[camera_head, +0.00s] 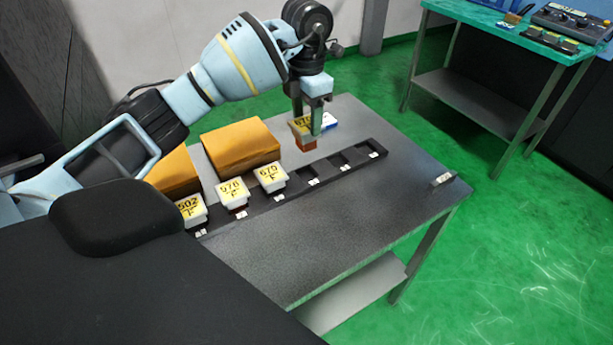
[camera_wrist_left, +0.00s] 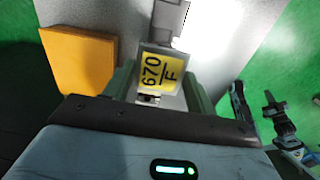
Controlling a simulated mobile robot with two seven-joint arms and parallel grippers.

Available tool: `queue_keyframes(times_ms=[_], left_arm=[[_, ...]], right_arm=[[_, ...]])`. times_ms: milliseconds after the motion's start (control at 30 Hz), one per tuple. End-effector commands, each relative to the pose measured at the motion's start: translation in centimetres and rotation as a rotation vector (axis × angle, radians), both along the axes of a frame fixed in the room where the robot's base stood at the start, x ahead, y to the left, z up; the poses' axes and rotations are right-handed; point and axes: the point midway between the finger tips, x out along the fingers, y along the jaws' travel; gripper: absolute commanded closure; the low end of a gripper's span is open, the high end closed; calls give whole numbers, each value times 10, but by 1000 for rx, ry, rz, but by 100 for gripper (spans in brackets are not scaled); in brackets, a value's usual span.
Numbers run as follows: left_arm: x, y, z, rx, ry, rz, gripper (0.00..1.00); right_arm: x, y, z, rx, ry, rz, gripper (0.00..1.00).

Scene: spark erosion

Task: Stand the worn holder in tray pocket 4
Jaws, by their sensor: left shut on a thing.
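My left gripper (camera_head: 314,128) is shut on a holder with a yellow label and a copper-brown lower end (camera_head: 306,144). In the left wrist view the holder's label (camera_wrist_left: 160,74) reads 670 F, between the fingers. The held holder looks upright, just behind the black tray (camera_head: 375,163) in the head view; its exact height is unclear. White holders with yellow labels, 502 (camera_head: 191,208), 578 (camera_head: 232,191) and 575 (camera_head: 269,175), stand in the tray's left pockets. The pockets to their right, starting with the fourth (camera_head: 308,174), look empty. My right gripper is not in view.
Orange-brown boxes (camera_head: 240,148) lie behind the tray's left half. A small grey block (camera_head: 441,180) sits near the table's right edge. The table front is clear. A green bench (camera_head: 490,28) stands beyond.

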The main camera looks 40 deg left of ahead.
Motion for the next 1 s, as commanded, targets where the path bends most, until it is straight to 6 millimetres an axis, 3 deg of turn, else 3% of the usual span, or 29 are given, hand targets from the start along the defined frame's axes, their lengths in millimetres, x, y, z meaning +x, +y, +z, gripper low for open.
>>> queue_keyframes(times_ms=[167, 500, 833, 1000], left_arm=[[0, 0, -6, -1, -1, 0, 87], [0, 0, -55, -1, -2, -1, 87], [0, 0, -65, -1, -3, -2, 87], [0, -1, -85, -2, -1, -1, 87]], right_arm=[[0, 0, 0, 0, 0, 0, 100], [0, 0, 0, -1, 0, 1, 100], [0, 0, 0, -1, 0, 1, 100], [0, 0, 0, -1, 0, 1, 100]])
